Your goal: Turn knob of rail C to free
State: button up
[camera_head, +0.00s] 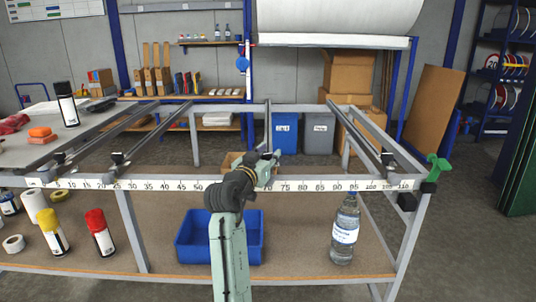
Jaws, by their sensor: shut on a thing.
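Several grey rails run back to front across the open frame behind a white ruler strip. The one in the middle (268,120), third from the left, seems to be rail C; I cannot read a letter on it. My gripper (268,160) is at this rail's front end, just behind the ruler near the 65 to 70 marks. It is shut on the small dark knob there, which my gripper mostly hides. I cannot tell which way the knob is turned. Similar dark knobs show on the second rail (117,157) and the right rail (387,158).
On the shelf below are a blue bin (190,250), a water bottle (345,230) and spray cans (100,232). A black can (66,105) stands at left.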

jog(key=n+y, duration=0.1)
jog(key=y, duration=0.1)
jog(key=n+t+y+p, duration=0.1)
jog(key=y, duration=0.1)
jog(key=n+y, duration=0.1)
jog(key=shift+d+n+y+p, duration=0.25)
jog(key=shift+n+y+p, duration=0.1)
jog(key=shift+n+y, duration=0.05)
jog(key=n+y, duration=0.2)
jog(key=y, duration=0.2)
jog(key=shift+f+n, duration=0.1)
jog(key=shift+n, duration=0.2)
jog(key=n+y+b, duration=0.1)
jog(key=y, duration=0.1)
jog(key=n+g+y+b, duration=0.1)
jog(key=n+y+b, duration=0.1)
jog(key=y, duration=0.1)
jog(key=shift+f+n+g, duration=0.1)
jog(key=shift+n+g, duration=0.2)
jog(key=shift+a+n+g+y+b, duration=0.2)
jog(key=shift+n+g+y+b, duration=1.35)
jog(key=shift+y, duration=0.95)
jog(key=shift+r+n, duration=0.2)
jog(key=shift+n, duration=0.15)
jog(key=o, duration=1.1)
jog(key=shift+o, duration=0.2)
jog(key=v, duration=1.2)
